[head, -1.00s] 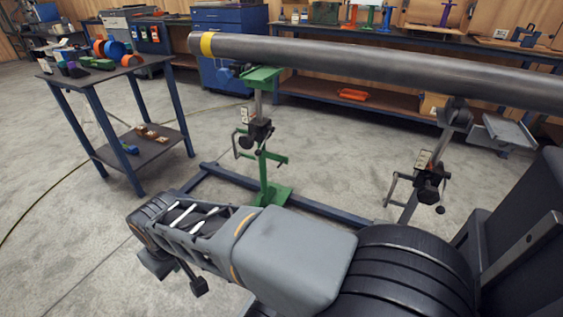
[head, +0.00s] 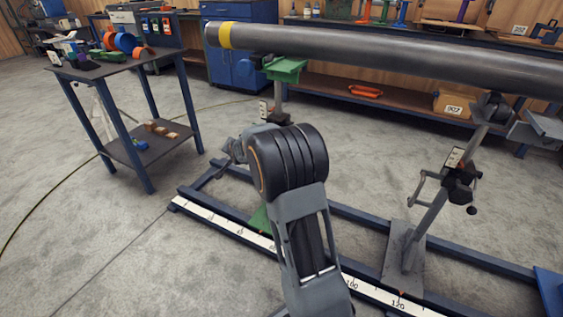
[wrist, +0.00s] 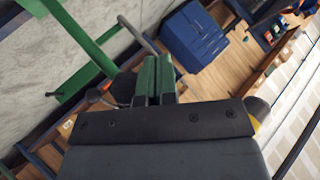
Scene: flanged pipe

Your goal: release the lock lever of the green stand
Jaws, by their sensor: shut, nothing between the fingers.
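The green stand (head: 287,72) holds up the dark pipe (head: 400,60) near its yellow-banded end. In the head view my arm covers the stand's middle, including its clamp and lock lever. Its green foot (head: 260,218) shows at the left of my arm. In the wrist view a green part of the stand (wrist: 82,42) runs slantwise at upper left. A grey rod (wrist: 138,34) and a dark part with a reddish tip (wrist: 105,88) lie by my fingers; I cannot tell which is the lock lever. My gripper (wrist: 154,78) is shut and empty, close to the stand.
A grey stand (head: 430,200) with its own clamp and crank holds the pipe at right. A blue rail base with a white scale (head: 220,222) lies on the floor. A small table (head: 140,150) stands at left. Open floor lies between table and base.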

